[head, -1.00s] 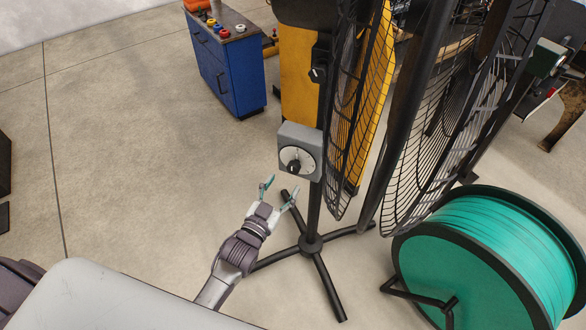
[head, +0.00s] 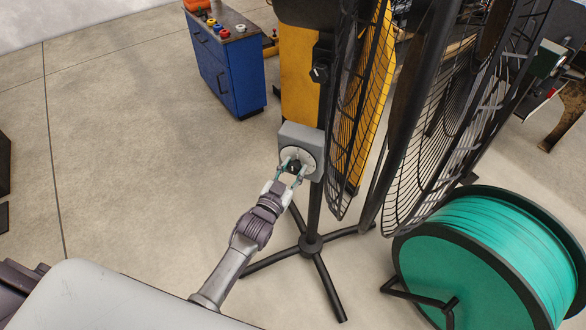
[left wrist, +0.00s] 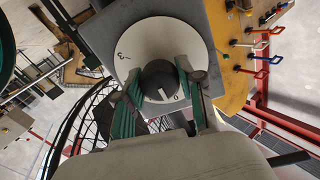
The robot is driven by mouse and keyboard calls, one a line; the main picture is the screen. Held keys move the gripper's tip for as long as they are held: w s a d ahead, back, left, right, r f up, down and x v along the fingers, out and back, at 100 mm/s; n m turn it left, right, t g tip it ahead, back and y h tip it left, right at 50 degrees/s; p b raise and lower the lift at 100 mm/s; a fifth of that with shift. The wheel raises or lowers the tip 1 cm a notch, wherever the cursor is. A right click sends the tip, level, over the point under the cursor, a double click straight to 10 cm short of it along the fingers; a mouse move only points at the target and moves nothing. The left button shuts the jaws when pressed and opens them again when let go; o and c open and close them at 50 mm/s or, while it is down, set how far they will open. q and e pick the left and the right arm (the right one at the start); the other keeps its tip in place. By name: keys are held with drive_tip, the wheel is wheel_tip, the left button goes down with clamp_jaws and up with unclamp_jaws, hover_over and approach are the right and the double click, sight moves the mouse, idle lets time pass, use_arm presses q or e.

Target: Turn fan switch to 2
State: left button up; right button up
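The fan switch is a grey box (head: 314,137) on the fan's stand, with a round white dial (left wrist: 195,32) and a black knob (left wrist: 160,80). In the left wrist view the knob's white mark points down near the 0, and a 3 shows at the dial's upper left. My left gripper (head: 293,167) is at the dial, its green fingers spread on either side of the knob. The right finger looks very close to the knob; I cannot tell whether either touches. The fingers hide part of the dial's numbers. My right gripper is not in view.
The black fan cage (head: 352,110) stands just right of the switch, above stand legs (head: 325,285) on the floor. A green cable reel (head: 480,265) is at the lower right. A blue cabinet (head: 228,75) stands behind.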

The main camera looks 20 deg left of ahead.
use_arm(q)
drive_tip(key=c, duration=0.4)
drive_tip(key=shift+c, duration=0.2)
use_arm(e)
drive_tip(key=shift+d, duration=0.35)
